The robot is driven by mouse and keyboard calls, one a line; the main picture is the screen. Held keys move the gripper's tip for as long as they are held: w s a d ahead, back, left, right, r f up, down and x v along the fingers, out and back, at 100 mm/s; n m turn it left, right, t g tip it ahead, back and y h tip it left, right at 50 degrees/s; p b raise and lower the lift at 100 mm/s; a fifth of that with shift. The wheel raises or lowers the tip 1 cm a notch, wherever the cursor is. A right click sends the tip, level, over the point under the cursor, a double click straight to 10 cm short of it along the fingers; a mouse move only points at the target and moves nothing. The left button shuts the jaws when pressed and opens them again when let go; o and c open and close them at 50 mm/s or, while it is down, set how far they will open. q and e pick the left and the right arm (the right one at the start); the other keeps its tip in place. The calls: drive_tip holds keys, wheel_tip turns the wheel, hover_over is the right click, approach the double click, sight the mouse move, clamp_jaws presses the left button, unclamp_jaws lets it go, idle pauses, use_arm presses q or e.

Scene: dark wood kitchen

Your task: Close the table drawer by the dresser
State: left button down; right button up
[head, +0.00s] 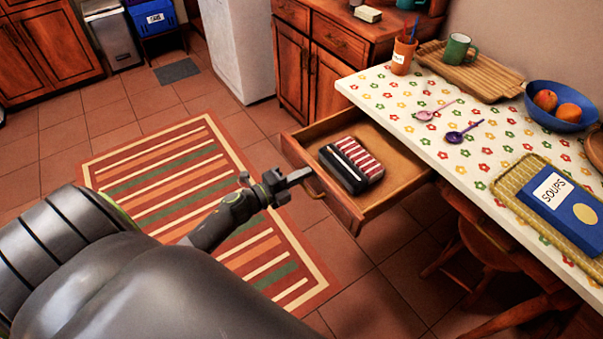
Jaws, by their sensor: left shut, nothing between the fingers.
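The table drawer (385,207) is pulled open from under the table with the flowered cloth (440,130), beside the wooden dresser (325,60). A folded red-and-white striped cloth (364,158) and a dark item (340,172) lie in the drawer. My left gripper (300,176) is shut and empty, at the outer side of the drawer front (318,187). I cannot tell whether it touches the front. My right gripper is not in view.
On the table are a blue fruit bowl (560,107), a blue soups book (562,203) on a tray, two spoons, a green mug (457,50) on a board and a utensil pot (403,56). A wooden chair (495,245) stands under the table. A striped rug (165,190) covers open floor.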

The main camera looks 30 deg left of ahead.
sight(360, 149)
use_arm(q)
drive_tip(key=shift+w, duration=0.1)
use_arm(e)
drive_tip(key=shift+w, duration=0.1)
